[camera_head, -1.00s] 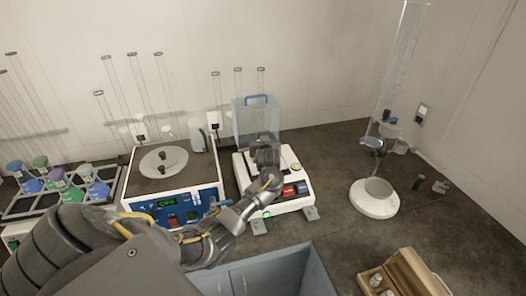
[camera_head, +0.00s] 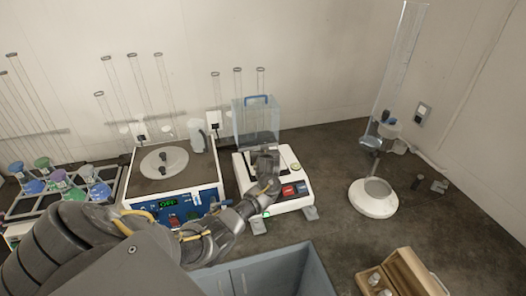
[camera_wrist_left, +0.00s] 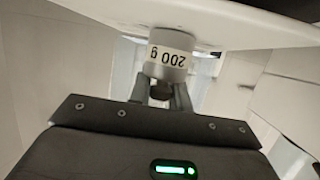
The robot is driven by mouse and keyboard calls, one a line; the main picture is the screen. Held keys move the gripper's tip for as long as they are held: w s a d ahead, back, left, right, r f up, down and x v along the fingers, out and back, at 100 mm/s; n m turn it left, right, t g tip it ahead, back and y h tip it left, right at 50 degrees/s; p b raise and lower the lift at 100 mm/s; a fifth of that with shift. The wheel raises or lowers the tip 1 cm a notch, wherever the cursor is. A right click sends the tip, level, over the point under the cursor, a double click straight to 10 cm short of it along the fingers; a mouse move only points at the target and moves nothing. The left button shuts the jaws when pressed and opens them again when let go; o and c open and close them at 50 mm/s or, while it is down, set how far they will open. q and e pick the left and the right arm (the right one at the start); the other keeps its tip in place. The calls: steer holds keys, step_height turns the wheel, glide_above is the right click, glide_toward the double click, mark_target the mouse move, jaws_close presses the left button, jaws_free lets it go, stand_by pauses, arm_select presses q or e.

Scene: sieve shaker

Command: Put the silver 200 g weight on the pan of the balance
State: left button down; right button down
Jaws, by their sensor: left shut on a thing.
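The silver 200 g weight (camera_wrist_left: 170,53) shows in the left wrist view, with a white "200 g" label upside down in the picture. My left gripper (camera_wrist_left: 161,93) is shut on the dark knob of the weight. The base of the weight is at a white surface (camera_wrist_left: 225,28); I cannot tell whether it touches. In the head view my left gripper (camera_head: 266,158) is over the white balance (camera_head: 285,207), in front of the clear draft shield (camera_head: 241,121) with a blue handle. The gripper hides the weight and most of the pan there. My right gripper is not in view.
A sieve shaker control unit (camera_head: 140,184) stands left of the balance. A blue-grey bin (camera_head: 262,276) is in front. A wooden box (camera_head: 405,275) with weights lies at the front right. A white-based stand (camera_head: 374,208) with a tall clear tube is at right.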

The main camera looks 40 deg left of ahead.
arm_select(q)
steer(key=c, duration=1.3)
jaws_free()
steer(key=shift+r, duration=0.3)
steer(key=v, duration=1.2)
steer(key=shift+f, duration=0.1)
